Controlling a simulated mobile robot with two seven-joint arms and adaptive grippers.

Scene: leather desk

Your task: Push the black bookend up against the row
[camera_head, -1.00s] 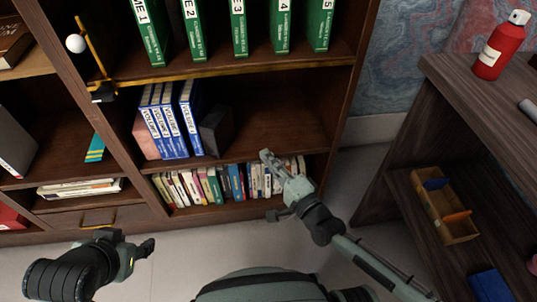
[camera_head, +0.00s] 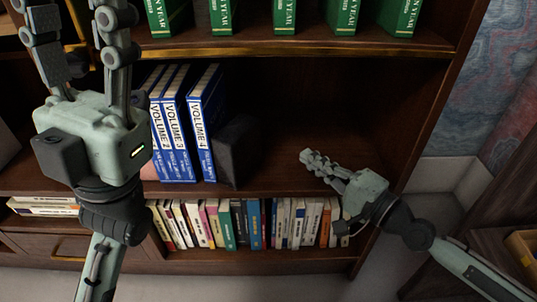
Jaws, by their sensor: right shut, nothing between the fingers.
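The black bookend (camera_head: 229,152) is a dark block on the middle shelf. It stands just right of the row of blue-and-white volumes (camera_head: 178,130); I cannot tell whether it touches the last book, Volume 4 (camera_head: 204,125). A narrow gap shows between Volume 4 and the volume on its left. My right gripper (camera_head: 310,160) is shut and empty. It points left at the shelf, to the right of the bookend and apart from it. My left gripper (camera_head: 76,14) is raised at the upper left with its fingers apart and empty. It hides the shelf's left part.
Green binders (camera_head: 284,15) stand on the shelf above. A row of mixed books (camera_head: 255,222) fills the shelf below. The middle shelf (camera_head: 290,125) is bare right of the bookend. The bookcase's right side panel (camera_head: 432,110) bounds it.

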